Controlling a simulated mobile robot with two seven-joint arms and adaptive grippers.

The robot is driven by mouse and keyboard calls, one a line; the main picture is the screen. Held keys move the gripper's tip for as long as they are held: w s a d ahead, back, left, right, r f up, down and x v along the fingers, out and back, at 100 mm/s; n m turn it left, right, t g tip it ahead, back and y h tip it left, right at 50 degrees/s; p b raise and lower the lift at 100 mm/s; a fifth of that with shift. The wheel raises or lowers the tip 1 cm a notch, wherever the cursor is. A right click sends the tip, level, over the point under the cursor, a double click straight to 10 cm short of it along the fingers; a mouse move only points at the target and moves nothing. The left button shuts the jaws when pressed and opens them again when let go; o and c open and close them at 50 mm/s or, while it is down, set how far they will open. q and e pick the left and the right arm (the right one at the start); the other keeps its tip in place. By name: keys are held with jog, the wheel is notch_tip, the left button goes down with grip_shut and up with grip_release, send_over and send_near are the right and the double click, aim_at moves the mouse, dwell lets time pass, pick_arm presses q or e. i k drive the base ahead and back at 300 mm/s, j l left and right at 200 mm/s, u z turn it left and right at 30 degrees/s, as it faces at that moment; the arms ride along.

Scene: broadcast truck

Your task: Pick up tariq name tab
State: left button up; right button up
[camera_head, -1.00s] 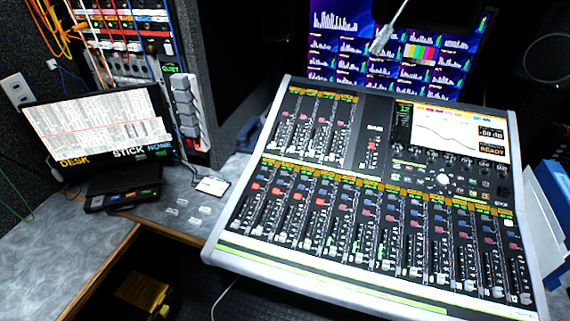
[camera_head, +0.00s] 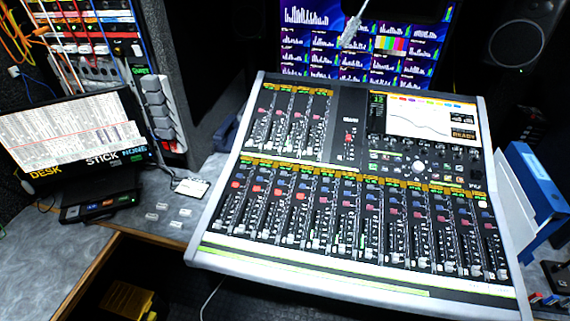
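Several small whitish tabs (camera_head: 163,205) lie in a loose group on the grey desk, left of the mixing console. Their lettering is too small to read, so I cannot tell which one is the tariq name tab. Neither of my grippers is in view.
A white card (camera_head: 191,187) lies just behind the tabs. The large mixing console (camera_head: 330,258) fills the middle. A laptop-like screen (camera_head: 72,138) stands on a dark box (camera_head: 98,206) at left. Blue binders (camera_head: 538,180) stand at right. The front-left desk (camera_head: 45,260) is bare.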

aim_at(151, 216)
jog(key=i+j+u, duration=0.15)
jog(key=j, duration=0.2)
jog(key=i+j+u, duration=0.2)
jog(key=j, duration=0.15)
jog(key=i+j+u, duration=0.15)
jog(key=j, duration=0.2)
